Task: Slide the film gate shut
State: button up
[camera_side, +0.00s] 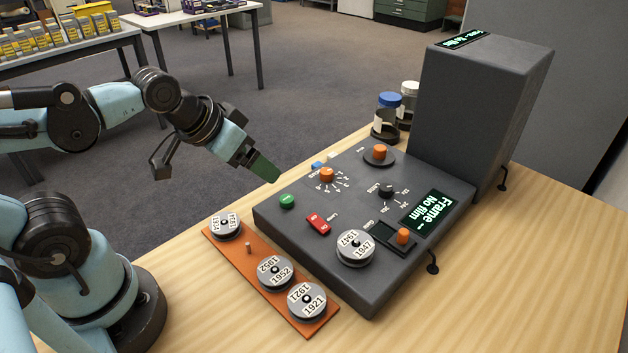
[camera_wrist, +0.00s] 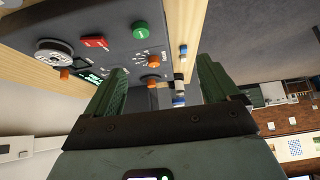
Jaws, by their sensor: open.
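The film gate (camera_side: 393,238) is a dark rectangular slot in the sloping top of the grey film machine, with an orange knob (camera_side: 403,236) at its right end. In the wrist view, the likely gate knob (camera_wrist: 65,74) is beside the reel. I cannot tell how far the gate is open. My gripper (camera_side: 264,168) hangs off the machine's far left corner, near the green button, well away from the gate. In the wrist view its two green fingers (camera_wrist: 163,82) are apart with nothing held between them.
A 1947 reel (camera_side: 355,248) sits on the machine next to the gate. Other orange knobs (camera_side: 327,174), a red rocker switch (camera_side: 319,223) and a green button (camera_side: 287,201) rise from the panel. The display (camera_side: 426,213) reads "Frame – No film". An orange rack (camera_side: 249,262) holds three reels in front.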

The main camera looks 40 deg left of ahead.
jog(key=shift+w+d, duration=0.2)
jog(key=shift+d, duration=0.2)
jog(key=c, duration=0.5)
jog(key=w+d+m, duration=0.1)
jog(key=d, duration=0.3)
jog(key=d+r+m, duration=0.1)
jog(key=d+m, duration=0.1)
jog(key=d, duration=0.2)
jog(key=w+d+m+g, duration=0.1)
jog(key=d, duration=0.3)
jog(key=shift+w+d+r, duration=0.1)
jog(key=shift+w+r, duration=0.05)
jog(key=shift+w, duration=0.2)
grip_shut()
jog(key=s+d+m+t, duration=0.1)
jog(key=s+d+m, duration=0.2)
jog(key=d, duration=1.3)
jog(key=shift+d+f+m+y, duration=0.2)
jog(key=shift+f+m+y, duration=0.05)
jog(key=shift+m+y, duration=0.15)
